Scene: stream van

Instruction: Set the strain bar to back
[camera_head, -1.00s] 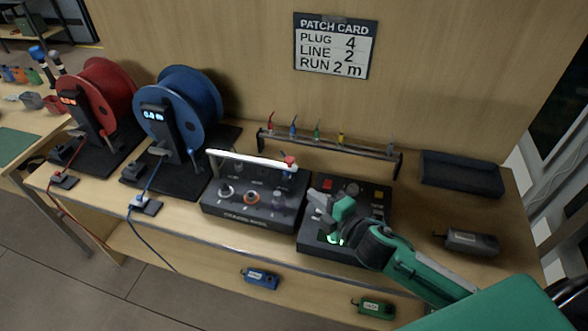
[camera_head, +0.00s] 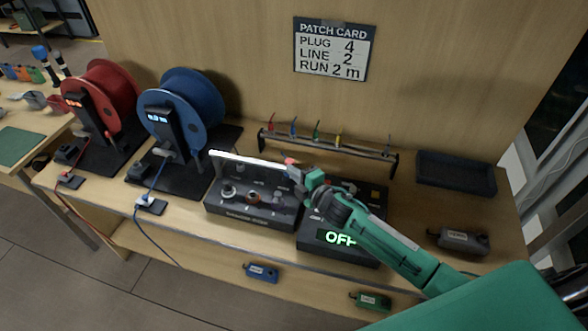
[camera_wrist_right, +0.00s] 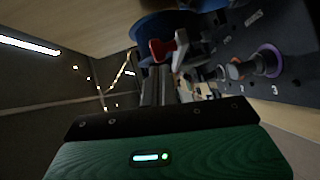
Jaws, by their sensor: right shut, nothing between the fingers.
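The strain bar (camera_head: 245,159) is a white bar across the top of the dark console with knobs (camera_head: 245,217), and has a red piece at its right end. My right gripper (camera_head: 295,170) is shut and empty, close to that right end. In the wrist view, a red-and-white piece (camera_wrist_right: 161,50) is just beyond the shut fingers (camera_wrist_right: 154,88); I cannot tell if they touch. The gripper hides part of the console's right side. My left gripper is not in view.
Right of the console is a second dark box with a green OFF display (camera_head: 340,238), partly under my right arm. Red (camera_head: 103,90) and blue (camera_head: 180,110) reels stand left. A rack of small coloured plugs (camera_head: 325,147) is behind; a dark tray (camera_head: 456,172) is at right.

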